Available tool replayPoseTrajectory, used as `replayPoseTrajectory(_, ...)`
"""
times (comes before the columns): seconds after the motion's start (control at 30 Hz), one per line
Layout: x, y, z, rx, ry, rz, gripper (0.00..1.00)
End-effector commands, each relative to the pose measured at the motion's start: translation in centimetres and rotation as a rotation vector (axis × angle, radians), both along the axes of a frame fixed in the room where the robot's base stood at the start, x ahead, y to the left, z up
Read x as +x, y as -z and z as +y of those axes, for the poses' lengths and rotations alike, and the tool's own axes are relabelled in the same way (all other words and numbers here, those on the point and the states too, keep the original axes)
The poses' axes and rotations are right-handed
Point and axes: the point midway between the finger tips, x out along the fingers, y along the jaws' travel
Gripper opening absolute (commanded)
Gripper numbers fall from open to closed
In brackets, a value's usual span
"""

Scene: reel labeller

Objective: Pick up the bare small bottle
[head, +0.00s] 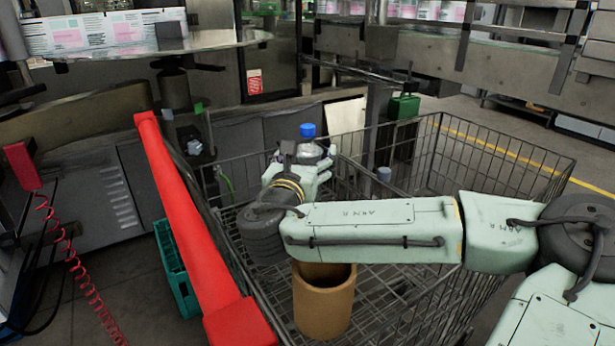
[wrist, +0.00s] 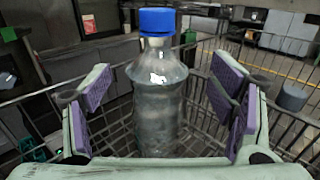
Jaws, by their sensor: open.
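A clear bottle (wrist: 160,108) with a blue cap stands upright in the middle of the wrist view, with no label on the side I see. In the head view the blue cap and upper part of the bottle (head: 309,150) show behind my gripper (head: 302,168). The lower bottle is hidden there by my gripper and arm. I cannot tell whether the bottle lies fully between the pads or still beyond them.
A wire cart (head: 470,160) surrounds the area under my arm. A brown cylindrical container (head: 325,305) stands in it below my forearm. A small grey-blue cylinder (head: 384,174) is right of the bottle. A red bar (head: 190,225) runs along the left, beside a green crate (head: 172,262).

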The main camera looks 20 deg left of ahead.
Motion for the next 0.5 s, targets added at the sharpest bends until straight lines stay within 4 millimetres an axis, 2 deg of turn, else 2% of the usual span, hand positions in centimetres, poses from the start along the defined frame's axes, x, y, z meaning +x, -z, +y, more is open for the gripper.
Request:
replayPoseTrajectory(0.1, 1.9, -0.2, 0.4, 0.000, 0.002, -0.001, 0.77)
replayPoseTrajectory(0.2, 2.9, -0.1, 0.5, 0.000, 0.001, 0.000, 0.77)
replayPoseTrajectory(0.5, 3.3, 0.0, 0.6, 0.001, -0.001, -0.001, 0.76)
